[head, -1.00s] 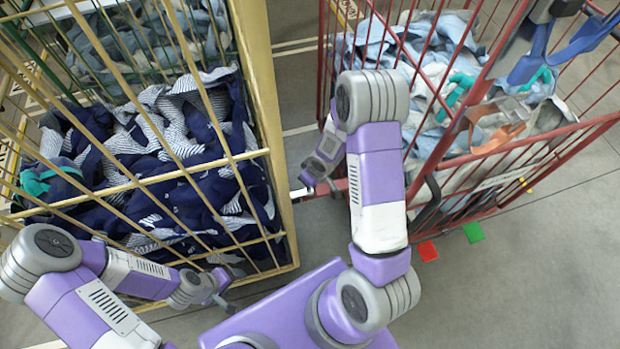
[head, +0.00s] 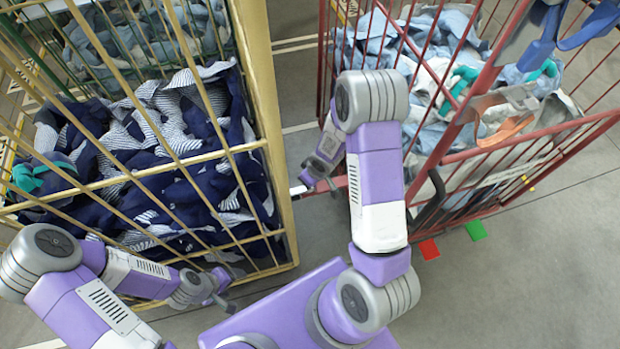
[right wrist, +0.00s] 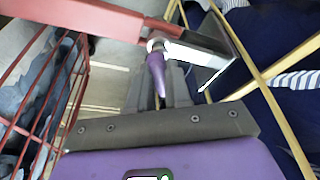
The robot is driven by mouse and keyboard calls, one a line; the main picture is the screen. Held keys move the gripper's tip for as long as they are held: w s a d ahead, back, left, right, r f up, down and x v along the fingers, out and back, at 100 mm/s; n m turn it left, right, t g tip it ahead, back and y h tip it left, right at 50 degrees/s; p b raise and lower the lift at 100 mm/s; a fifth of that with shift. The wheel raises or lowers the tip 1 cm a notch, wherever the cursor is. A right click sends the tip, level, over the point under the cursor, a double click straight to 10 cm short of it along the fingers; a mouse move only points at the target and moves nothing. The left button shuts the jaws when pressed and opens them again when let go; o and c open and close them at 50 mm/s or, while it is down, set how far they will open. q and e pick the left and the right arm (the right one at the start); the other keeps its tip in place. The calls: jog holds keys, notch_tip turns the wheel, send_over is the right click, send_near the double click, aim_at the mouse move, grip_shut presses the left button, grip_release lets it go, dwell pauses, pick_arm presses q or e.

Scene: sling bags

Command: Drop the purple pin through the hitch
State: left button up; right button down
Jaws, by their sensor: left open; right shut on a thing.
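In the right wrist view the purple pin (right wrist: 157,75) is a tapered purple piece with a silver knob at one end. It lies between the grey fingers of my right gripper (right wrist: 160,88), which is shut on it. The pin's knob end appears close to the hitch, a pale metal plate (right wrist: 205,62) at the end of a red bar (right wrist: 85,15). I cannot tell whether the pin touches it. In the head view my right gripper (head: 320,178) hangs by the hitch (head: 298,191), and the pin is hidden. My left gripper (head: 220,290) is open and empty beside the yellow cage.
A yellow cage cart (head: 283,150) with navy and striped cloth stands left. A red cage cart (head: 450,150) with pale blue cloth stands right. Grey floor is free at lower right.

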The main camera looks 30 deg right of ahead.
jog(key=shift+f+b, duration=0.4)
jog(key=shift+f, duration=0.1)
jog(key=c, duration=1)
grip_release()
jog(key=p+v, duration=0.3)
jog(key=v, duration=0.4)
jog(key=shift+s+r, duration=0.1)
jog(key=shift+r, duration=0.2)
